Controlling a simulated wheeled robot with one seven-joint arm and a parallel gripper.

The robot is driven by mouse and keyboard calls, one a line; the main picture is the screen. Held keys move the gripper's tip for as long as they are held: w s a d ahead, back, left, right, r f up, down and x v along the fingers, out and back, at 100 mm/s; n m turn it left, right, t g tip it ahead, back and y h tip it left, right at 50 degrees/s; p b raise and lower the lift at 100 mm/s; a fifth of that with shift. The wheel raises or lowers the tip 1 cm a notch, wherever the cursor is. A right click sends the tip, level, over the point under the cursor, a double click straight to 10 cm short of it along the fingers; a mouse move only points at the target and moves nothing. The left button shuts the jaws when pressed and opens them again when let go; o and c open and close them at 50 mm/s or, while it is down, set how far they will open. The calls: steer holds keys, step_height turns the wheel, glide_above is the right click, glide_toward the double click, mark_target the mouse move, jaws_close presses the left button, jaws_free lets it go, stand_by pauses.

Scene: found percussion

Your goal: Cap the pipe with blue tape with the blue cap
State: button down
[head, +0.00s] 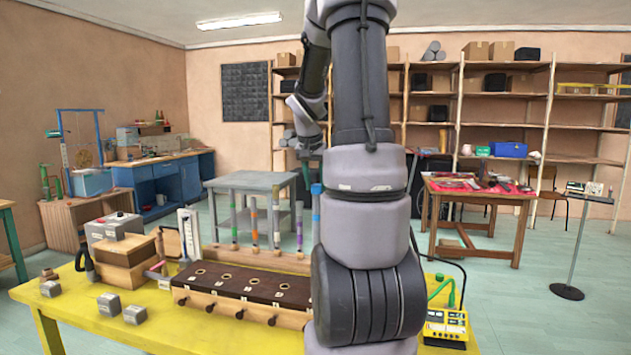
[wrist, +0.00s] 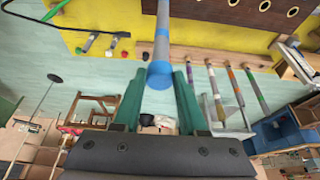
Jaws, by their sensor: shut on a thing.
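The pipe with blue tape (wrist: 162,15) is grey and points toward my gripper in the wrist view. In the head view the pipe (head: 316,220) stands upright at the right of a row of pipes, partly hidden by my arm. The blue cap (wrist: 160,76) is at the pipe's end, between the teal fingertips of my gripper (wrist: 160,80). My gripper is shut on it. Cap and pipe end line up in the wrist view; I cannot tell whether the cap is seated or just above. In the head view my gripper (head: 306,168) is small, above the pipe.
Several other taped pipes (head: 254,215) stand to the left, close by. A dark board with holes (head: 245,285) lies in front of them on the yellow table (head: 180,335). Grey blocks (head: 108,303) and wooden boxes (head: 125,260) are at the table's left. A yellow device (head: 446,328) is at right.

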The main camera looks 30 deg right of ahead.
steer(key=shift+f, duration=0.85)
steer(key=shift+c, duration=1.8)
jaws_free()
steer(key=v, duration=1)
steer(key=shift+r, duration=0.3)
steer(key=shift+s+a, duration=0.1)
steer(key=shift+a, duration=0.1)
steer(key=s+a+r+n+t+y, duration=0.1)
steer(key=s+a+n+t+y, duration=0.1)
steer(key=s+a, duration=0.6)
steer(key=s+a+r+n+t+y, duration=0.1)
steer(key=s+a+n+t+y, duration=0.1)
steer(key=s+a, duration=0.6)
steer(key=a+n+y, duration=0.1)
steer(key=a, duration=0.5)
steer(key=shift+n+y, duration=0.3)
